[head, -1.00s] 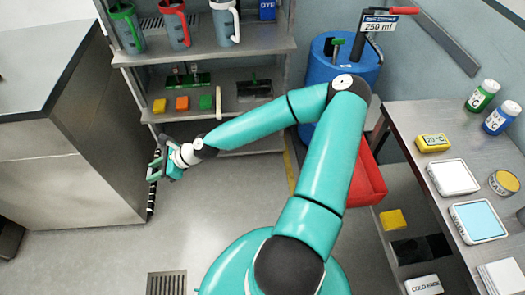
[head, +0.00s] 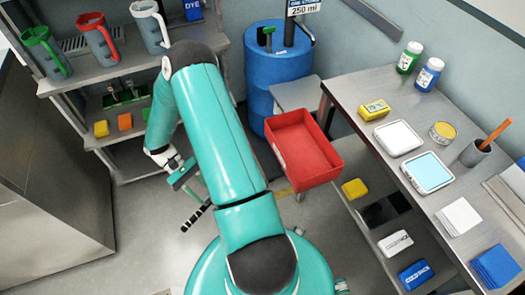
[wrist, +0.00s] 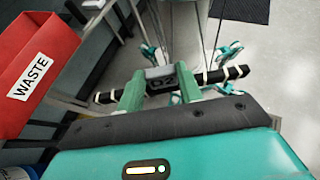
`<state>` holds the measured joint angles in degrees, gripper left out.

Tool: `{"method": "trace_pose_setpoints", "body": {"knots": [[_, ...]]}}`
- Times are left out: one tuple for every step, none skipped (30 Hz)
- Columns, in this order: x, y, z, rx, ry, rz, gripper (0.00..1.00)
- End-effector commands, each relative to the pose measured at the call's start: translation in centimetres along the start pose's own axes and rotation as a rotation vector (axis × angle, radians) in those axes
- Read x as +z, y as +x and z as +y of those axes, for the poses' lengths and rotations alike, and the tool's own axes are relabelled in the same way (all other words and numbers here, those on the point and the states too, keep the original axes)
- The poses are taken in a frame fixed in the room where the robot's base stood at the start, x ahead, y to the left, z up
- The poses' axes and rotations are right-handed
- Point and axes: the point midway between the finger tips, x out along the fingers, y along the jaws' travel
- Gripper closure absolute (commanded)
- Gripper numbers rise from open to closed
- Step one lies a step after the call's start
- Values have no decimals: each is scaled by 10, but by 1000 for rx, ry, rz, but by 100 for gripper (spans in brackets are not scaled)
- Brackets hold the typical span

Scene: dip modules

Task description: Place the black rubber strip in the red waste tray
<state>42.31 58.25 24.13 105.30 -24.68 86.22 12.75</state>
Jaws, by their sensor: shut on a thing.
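The black rubber strip (head: 196,217) has white bands. It shows in the head view below my gripper (head: 186,183), clear of the grey floor. In the wrist view the strip (wrist: 218,79) lies crosswise between the green fingers of my gripper (wrist: 160,84), which is shut on it, with both ends sticking out. The red waste tray (head: 330,172) is an open box to the right of my arm in the head view, and it looks empty. In the wrist view the tray (wrist: 38,108) is at the left, with a white WASTE label. My gripper is apart from the tray.
A blue barrel (head: 280,70) stands behind the tray. A shelf unit (head: 60,82) with jugs is at the back left. A grey bench (head: 410,160) with bottles and dishes runs along the right. A yellow block (head: 354,189) lies on its lower shelf.

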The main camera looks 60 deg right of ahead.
Motion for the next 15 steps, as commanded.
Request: {"method": "trace_pose_setpoints", "body": {"knots": [[13,6,19,124,-53,0,87],[20,10,32,193,-93,0,87],[31,15,50,281,-142,0,87],[39,18,63,343,-179,0,87],[47,21,76,401,-212,0,87],[58,24,92,472,-251,1,87],[68,27,104,520,-279,2,87],[76,28,116,567,-308,1,87],[88,30,131,623,-339,3,87],[98,30,141,661,-359,4,87],[107,30,151,697,-379,4,87],[118,30,163,740,-403,5,87],[127,30,171,766,-416,6,87],[134,30,178,791,-432,6,87],[144,28,187,819,-446,7,87]]}}
